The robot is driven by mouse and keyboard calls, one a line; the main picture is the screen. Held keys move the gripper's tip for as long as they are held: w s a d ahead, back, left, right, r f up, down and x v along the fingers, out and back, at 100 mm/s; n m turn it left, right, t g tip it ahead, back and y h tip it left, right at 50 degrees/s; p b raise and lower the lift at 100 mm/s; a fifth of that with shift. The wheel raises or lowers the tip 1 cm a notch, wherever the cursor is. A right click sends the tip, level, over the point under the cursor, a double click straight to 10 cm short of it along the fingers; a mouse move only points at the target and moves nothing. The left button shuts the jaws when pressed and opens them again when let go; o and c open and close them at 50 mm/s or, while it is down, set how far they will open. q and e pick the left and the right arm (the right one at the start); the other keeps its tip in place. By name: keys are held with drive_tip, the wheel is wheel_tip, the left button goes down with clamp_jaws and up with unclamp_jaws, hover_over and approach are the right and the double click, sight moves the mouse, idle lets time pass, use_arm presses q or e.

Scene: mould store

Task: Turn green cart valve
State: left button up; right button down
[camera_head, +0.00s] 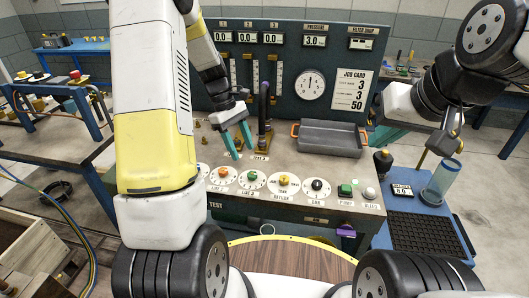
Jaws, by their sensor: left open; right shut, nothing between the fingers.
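A row of round knobs on white dials runs along the front of the bench top. A green knob (252,176) sits between an orange knob (222,172) and a yellow knob (284,180). I cannot tell for certain that it is the green cart valve. My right gripper (384,139) is shut and empty, right of the grey tray.
A grey tray (331,138) with orange handles lies on the bench. A dark gauge panel (282,105) stands behind it. A dark upright post (264,112) stands close to my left gripper. A blue cart (420,208) with a clear cylinder (441,182) is at right.

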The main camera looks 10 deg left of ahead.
sight(252, 173)
use_arm(q)
drive_tip(key=x, duration=0.8)
drive_tip(key=shift+w+f, duration=0.15)
drive_tip(key=shift+f, duration=0.2)
drive_tip(key=shift+c, duration=0.2)
clamp_jaws()
